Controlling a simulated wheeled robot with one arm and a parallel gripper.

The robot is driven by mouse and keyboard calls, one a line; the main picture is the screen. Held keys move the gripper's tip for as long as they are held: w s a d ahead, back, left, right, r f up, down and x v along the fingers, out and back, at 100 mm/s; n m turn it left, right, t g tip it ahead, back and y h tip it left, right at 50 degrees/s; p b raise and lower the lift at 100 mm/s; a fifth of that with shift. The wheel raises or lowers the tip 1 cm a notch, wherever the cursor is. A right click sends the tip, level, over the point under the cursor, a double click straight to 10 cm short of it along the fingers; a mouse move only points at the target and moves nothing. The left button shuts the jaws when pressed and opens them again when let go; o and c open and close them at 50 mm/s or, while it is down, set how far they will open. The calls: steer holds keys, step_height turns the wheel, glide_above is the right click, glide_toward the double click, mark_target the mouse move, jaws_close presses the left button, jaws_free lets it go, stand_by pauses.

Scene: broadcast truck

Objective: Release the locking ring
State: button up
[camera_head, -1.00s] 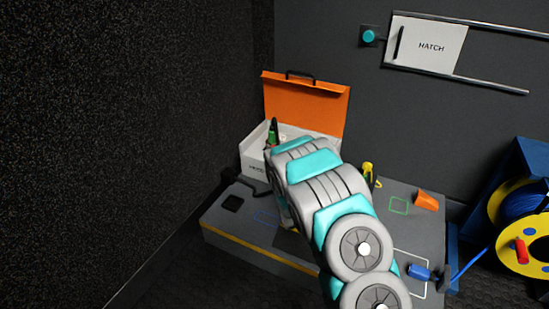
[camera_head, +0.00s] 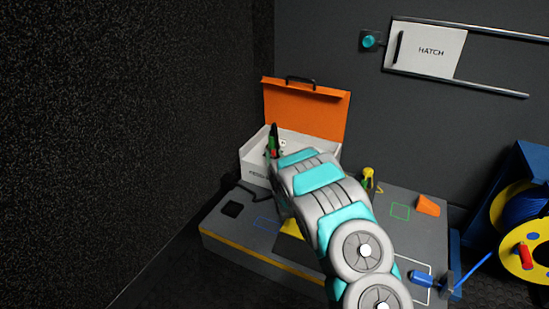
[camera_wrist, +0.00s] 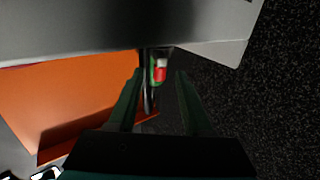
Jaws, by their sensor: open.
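I cannot pick out a locking ring for certain. In the wrist view a small part with red, white and green (camera_wrist: 159,70) shows beyond my open, empty gripper (camera_wrist: 158,74), roughly in line with the gap between the fingers. In the head view a dark upright piece with green and red (camera_head: 273,141) shows at the left of the open white case (camera_head: 255,172); whether it is the same part is unclear. My arm hides much of the case front. A blue connector-like piece (camera_head: 422,278) lies at the platform's right, by a blue cable.
The case's orange lid (camera_head: 305,108) stands open. The grey platform (camera_head: 225,232) carries an orange wedge (camera_head: 428,205) and a yellow-topped item (camera_head: 368,175). A cable reel (camera_head: 515,225) stands at right. A hatch panel (camera_head: 430,50) is on the wall. A dark wall is close at left.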

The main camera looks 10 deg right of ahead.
steer(key=shift+c, duration=0.2)
jaws_close()
stand_by(0.5)
